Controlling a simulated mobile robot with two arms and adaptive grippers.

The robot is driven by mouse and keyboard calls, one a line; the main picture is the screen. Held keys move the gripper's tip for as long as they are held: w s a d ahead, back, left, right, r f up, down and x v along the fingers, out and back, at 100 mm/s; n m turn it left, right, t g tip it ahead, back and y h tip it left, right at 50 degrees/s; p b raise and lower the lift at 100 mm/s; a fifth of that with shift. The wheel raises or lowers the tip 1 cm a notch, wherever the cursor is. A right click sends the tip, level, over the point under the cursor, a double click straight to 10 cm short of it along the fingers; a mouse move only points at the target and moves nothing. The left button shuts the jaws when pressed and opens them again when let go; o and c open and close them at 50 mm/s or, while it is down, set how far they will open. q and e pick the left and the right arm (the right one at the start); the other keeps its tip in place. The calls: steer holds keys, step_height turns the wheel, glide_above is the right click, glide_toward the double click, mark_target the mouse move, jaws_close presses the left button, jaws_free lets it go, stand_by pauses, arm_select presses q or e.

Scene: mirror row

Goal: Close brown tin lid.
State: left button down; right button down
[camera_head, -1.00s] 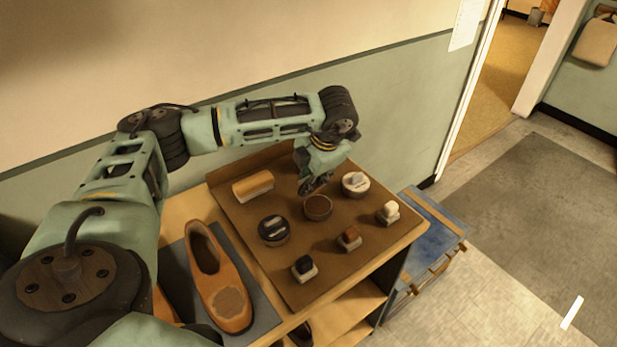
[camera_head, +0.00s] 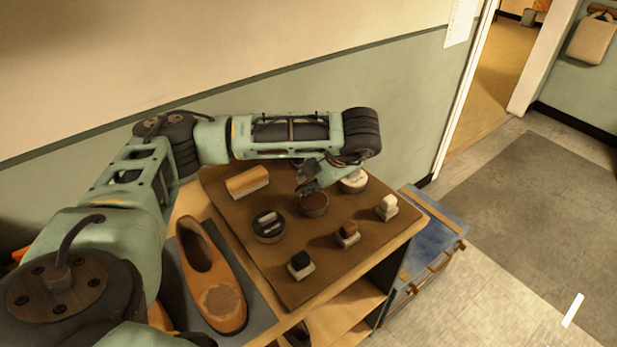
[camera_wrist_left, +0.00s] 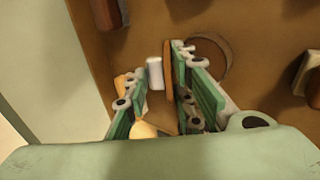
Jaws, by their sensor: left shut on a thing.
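The brown tin (camera_head: 313,206) stands on the brown board, with dark brown polish showing in its open top. Its round rim (camera_wrist_left: 226,62) also shows in the left wrist view. My left gripper (camera_head: 305,182) is low at the tin's back edge. In the left wrist view a thin orange-brown piece, apparently the tin's lid (camera_wrist_left: 168,72), stands edge-on between the fingers of my left gripper (camera_wrist_left: 150,82), close against the right-hand finger. The gripper is shut on it. In the head view the lid is hidden or too small to tell. My right gripper is out of view.
A black tin (camera_head: 269,227) stands left of the brown tin, and a pale-topped tin (camera_head: 353,182) stands behind it to the right. A long brush (camera_head: 248,182) and several small brushes lie on the board (camera_head: 235,205). A brown shoe (camera_head: 212,280) is at the left.

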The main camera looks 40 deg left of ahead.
arm_select(q)
steer(key=shift+d+f+t+y+b, duration=0.1)
steer(key=shift+d+t+y+b, duration=0.3)
steer(key=shift+y+b, duration=0.3)
stand_by(1.1)
stand_by(0.4)
steer(key=c, duration=1.6)
jaws_free()
steer(key=shift+d, duration=0.1)
steer(key=shift+s, duration=0.1)
steer(key=shift+d+r, duration=0.45)
steer(key=shift+r, duration=0.05)
steer(key=v, duration=1)
steer(key=shift+d+r, duration=0.2)
steer(key=shift+c, duration=0.3)
